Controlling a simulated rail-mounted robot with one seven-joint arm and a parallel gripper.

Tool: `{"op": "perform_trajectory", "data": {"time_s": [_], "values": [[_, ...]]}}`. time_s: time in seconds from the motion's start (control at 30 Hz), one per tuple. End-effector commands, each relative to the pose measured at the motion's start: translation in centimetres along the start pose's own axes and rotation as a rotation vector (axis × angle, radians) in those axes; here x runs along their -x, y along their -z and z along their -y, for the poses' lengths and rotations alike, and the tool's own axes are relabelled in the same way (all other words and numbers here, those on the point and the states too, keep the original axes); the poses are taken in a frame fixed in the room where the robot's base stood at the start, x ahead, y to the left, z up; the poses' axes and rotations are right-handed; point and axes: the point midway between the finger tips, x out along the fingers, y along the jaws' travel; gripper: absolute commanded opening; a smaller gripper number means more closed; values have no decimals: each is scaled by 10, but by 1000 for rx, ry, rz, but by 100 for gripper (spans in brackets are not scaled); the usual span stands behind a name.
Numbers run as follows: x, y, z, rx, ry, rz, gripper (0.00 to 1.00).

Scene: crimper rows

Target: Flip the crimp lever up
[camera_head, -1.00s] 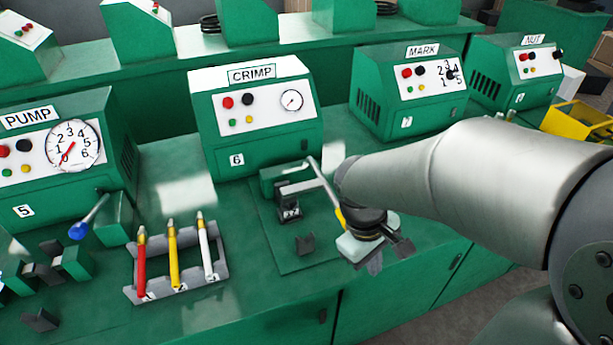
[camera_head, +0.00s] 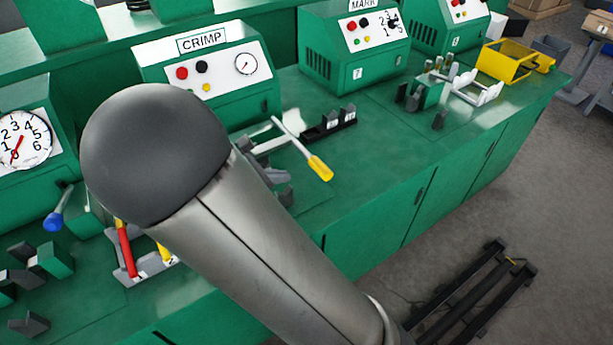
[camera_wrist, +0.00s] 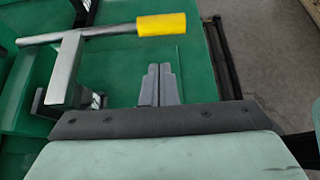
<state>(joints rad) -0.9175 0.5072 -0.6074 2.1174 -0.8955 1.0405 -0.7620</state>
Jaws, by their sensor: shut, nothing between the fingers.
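The crimp lever is a pale metal rod with a yellow handle (camera_head: 320,168). It slants down and right from the small press in front of the CRIMP machine (camera_head: 200,72). In the wrist view the yellow handle (camera_wrist: 162,25) is at the top and the rod runs left over the grey press head (camera_wrist: 66,70). My gripper (camera_wrist: 158,70) is shut and empty, its grey fingers side by side. In that picture its tips are below the handle, with a visible gap. In the head view my arm covers the gripper and part of the press.
A rack with a red-handled tool (camera_head: 125,248) stands left, partly behind my arm. A blue-knobbed lever (camera_head: 54,220) is further left. A black block row (camera_head: 328,124) sits beyond the lever.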

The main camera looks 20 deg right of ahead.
Motion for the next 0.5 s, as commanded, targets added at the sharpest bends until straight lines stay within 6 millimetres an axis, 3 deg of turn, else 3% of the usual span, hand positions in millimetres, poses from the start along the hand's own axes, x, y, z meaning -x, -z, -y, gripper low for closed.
{"op": "perform_trajectory", "data": {"time_s": [0.17, 0.5], "values": [[-11, 0, 1, -2, 4, 1, 0], [-71, 0, 1, -1, 5, 1, 0]]}}
